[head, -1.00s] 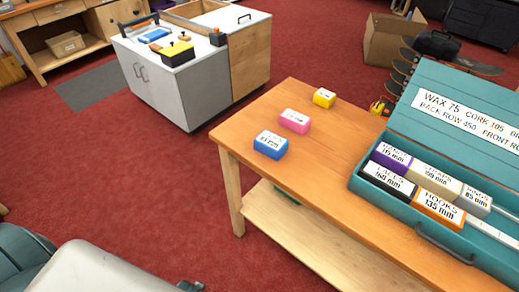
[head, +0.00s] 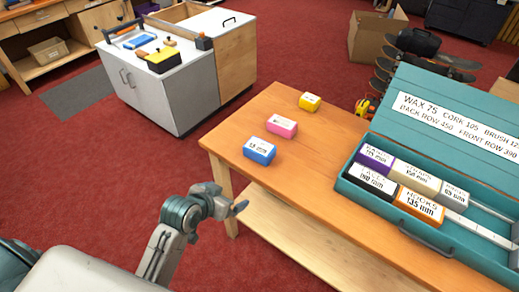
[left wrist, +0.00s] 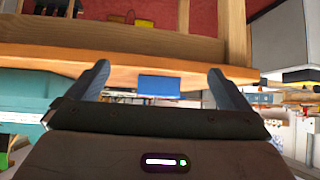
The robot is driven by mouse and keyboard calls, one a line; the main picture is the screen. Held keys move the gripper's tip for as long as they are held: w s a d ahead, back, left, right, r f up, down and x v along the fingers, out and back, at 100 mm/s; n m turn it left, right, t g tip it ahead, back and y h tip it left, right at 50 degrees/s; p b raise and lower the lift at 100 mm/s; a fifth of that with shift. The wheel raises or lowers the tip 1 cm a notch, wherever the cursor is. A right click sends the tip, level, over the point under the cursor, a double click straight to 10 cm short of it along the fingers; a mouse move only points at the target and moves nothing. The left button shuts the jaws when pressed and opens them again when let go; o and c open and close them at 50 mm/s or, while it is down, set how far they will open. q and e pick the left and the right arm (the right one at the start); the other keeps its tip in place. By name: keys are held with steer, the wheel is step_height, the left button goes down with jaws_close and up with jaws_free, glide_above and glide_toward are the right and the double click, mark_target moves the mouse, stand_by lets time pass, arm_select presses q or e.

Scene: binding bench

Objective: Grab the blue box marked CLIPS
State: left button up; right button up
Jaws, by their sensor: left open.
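A small blue box (head: 259,151) with a white label stands on the wooden table near its left edge; the label's word is too small to read surely. In the left wrist view the blue box (left wrist: 159,86) shows beyond and between my fingers, with the picture upside down. My left gripper (head: 240,207) is in front of the table's left edge, below and apart from the box. In the left wrist view my left gripper (left wrist: 158,70) is open and empty. My right gripper does not show.
A pink box (head: 282,126) and a yellow box (head: 310,102) stand behind the blue one on the table (head: 310,180). A teal case (head: 440,235) with several labelled boxes fills the table's right side. Red floor lies left of the table.

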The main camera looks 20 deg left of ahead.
arm_select(q)
steer(key=w+d+r+t+h, duration=0.1)
steer(key=w+r+t, duration=0.2)
steer(key=w+r, duration=0.45)
steer(key=p, duration=0.1)
glide_toward(259, 146)
steer(key=shift+w+d+f+h, duration=0.1)
steer(key=shift+w+d+h, duration=0.05)
steer(key=shift+w, duration=0.3)
steer(key=shift+w+d+f+h, duration=0.1)
steer(key=shift+w+d+h, duration=0.05)
steer(key=shift+w, duration=0.3)
steer(key=shift+w+d+f, duration=0.1)
steer(key=shift+w+f, duration=0.1)
steer(key=shift+w, duration=0.05)
steer(key=shift+w+f+p, duration=0.2)
steer(key=shift+w+p, duration=0.15)
steer(key=shift+w, duration=0.15)
steer(key=p+x, duration=0.1)
steer(key=x, duration=0.2)
steer(key=shift+f, duration=0.2)
steer(key=shift+w+f, duration=0.3)
steer(key=shift+w, duration=0.15)
steer(key=c, duration=0.9)
steer(key=shift+r, duration=0.1)
